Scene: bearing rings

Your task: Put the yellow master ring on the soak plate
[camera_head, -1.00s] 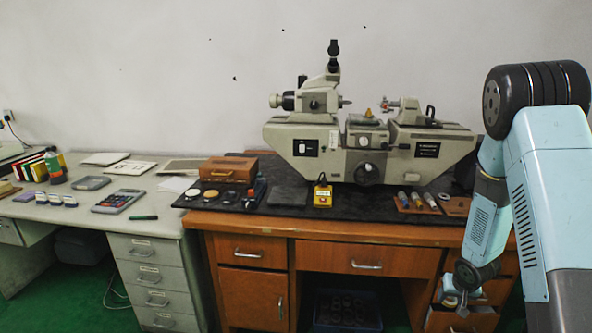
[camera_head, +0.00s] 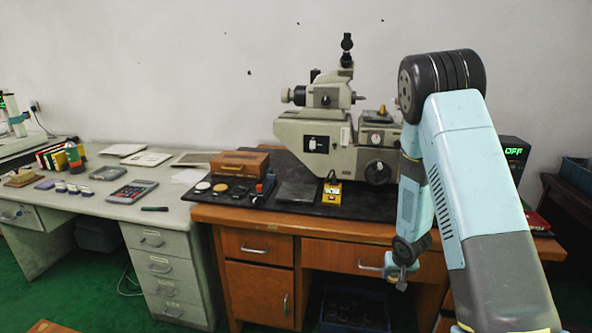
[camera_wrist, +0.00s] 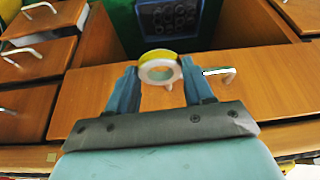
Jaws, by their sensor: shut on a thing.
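The yellow master ring (camera_wrist: 158,54) shows in the wrist view as a ring with a yellow outer edge and a pale face. My gripper (camera_wrist: 158,72) is shut on it, one finger on each side. In the head view my gripper (camera_head: 401,279) hangs in front of the wooden desk's drawers, below the top's front edge; the ring is too small to make out there. A dark grey flat square (camera_head: 297,191), which looks like the soak plate, lies bare on the black mat, left of a yellow box.
The yellow box (camera_head: 331,194) stands close beside the plate. The measuring machine (camera_head: 318,137) stands behind, partly hidden by my arm. A wooden case (camera_head: 240,163) and several small round items lie left of the plate. A drawer handle (camera_head: 370,268) is near my gripper.

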